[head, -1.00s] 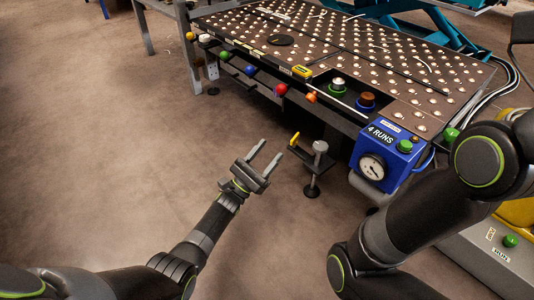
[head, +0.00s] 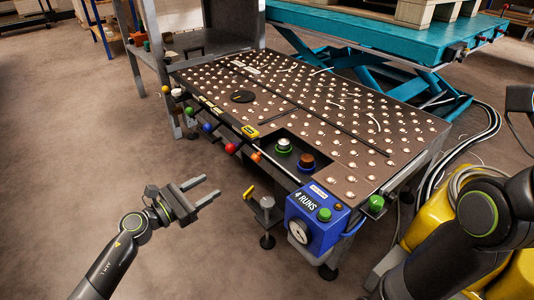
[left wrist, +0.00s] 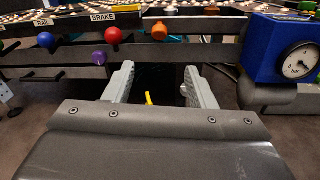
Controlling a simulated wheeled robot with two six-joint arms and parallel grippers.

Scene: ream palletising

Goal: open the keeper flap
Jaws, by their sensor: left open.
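No part is clearly recognisable as the keeper flap. A row of coloured knobs lines the ball table's front edge; the red knob (head: 230,148) and orange knob (head: 256,157) are toward its right end. My left gripper (head: 212,189) is open and empty, in front of the table and apart from the knobs. It also shows in the left wrist view (left wrist: 158,78), with a small yellow lever (left wrist: 148,98) between its fingers in the picture. My right gripper is out of view.
The ball table (head: 320,108) has a recess with a green-ringed button (head: 284,146) and a brown knob (head: 306,161). A blue gauge box (head: 316,214) marked "4 RUNS" is at its front corner. A teal lift (head: 385,40) stands behind. The floor at left is clear.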

